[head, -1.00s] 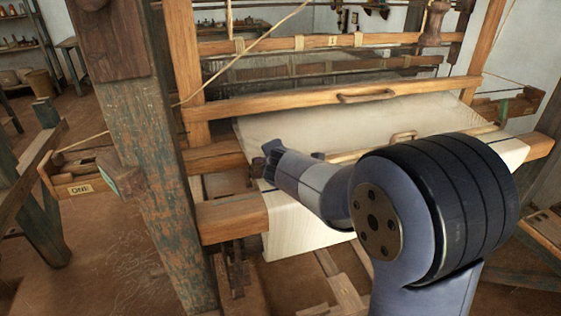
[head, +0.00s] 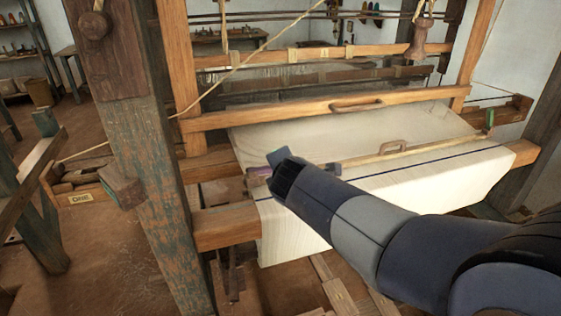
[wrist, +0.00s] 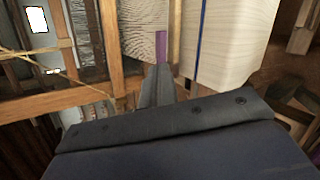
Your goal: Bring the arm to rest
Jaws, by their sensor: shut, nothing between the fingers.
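My gripper (head: 279,160) is at the end of my arm, above the left part of the white cloth on the loom. In the wrist view its fingers (wrist: 156,84) are together and hold nothing. The white cloth (head: 400,190) hangs over the loom's front beam and has a dark blue line across it.
The wooden beater bar (head: 300,108) with a handle crosses the loom behind the gripper. A thick, worn post (head: 160,190) stands to the left, with a labelled shuttle box (head: 77,197) beyond it. A cord (head: 235,72) slants across the frame. Open floor shows at lower left.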

